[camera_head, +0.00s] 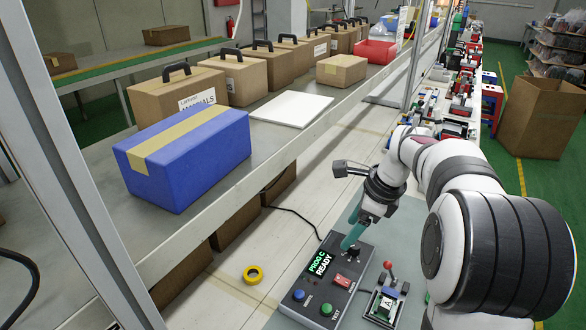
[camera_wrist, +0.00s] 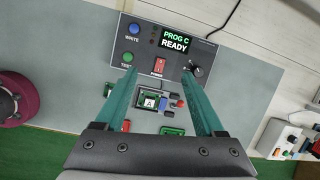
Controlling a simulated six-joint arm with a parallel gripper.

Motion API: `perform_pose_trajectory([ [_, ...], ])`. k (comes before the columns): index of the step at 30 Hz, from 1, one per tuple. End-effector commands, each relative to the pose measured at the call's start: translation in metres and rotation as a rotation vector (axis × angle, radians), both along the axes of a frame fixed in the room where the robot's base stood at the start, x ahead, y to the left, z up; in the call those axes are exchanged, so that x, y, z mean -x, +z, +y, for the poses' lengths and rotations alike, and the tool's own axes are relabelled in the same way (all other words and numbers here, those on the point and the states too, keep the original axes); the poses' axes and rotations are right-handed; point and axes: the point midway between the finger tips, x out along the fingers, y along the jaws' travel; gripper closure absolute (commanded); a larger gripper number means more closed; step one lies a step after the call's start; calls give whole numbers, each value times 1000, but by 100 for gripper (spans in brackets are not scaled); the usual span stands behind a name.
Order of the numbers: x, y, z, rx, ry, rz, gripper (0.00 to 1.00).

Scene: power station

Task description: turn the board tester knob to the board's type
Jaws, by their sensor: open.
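The dark board tester (camera_head: 335,285) stands on the bench, and its display (camera_head: 320,262) reads "PROG C READY". Its black selector knob (camera_wrist: 197,70) shows at the right of the panel in the wrist view, with a small pale mark; its exact setting is too small to tell. A green board (camera_wrist: 149,102) labelled "A" sits in a fixture in front of the tester; this board (camera_head: 386,303) also shows in the head view. My gripper (camera_wrist: 160,72) is open and empty above the tester. Its right teal finger appears close beside the knob; contact cannot be told.
The tester carries a red power switch (camera_wrist: 160,66), a blue WRITE button (camera_wrist: 134,29) and a green TEST button (camera_wrist: 127,57). Yellow tape (camera_head: 253,274) lies left of it. A blue box (camera_head: 185,165) and cardboard cases stand on the raised shelf behind.

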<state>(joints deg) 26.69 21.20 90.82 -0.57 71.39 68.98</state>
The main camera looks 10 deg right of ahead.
Motion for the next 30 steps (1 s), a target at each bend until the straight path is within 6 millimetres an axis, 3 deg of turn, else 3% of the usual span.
perform_pose_trajectory([
  [1, -20, -16, -35, -38, -168, 7, 29],
  [3, -39, -32, -75, -87, -374, 6, 29],
  [7, -53, -48, -109, -136, -555, 3, 29],
  [11, -60, -66, -108, -142, -572, 6, 29],
  [22, -97, -164, -91, -139, -566, 6, 29],
  [30, -108, -192, -87, -139, -567, 3, 29],
])
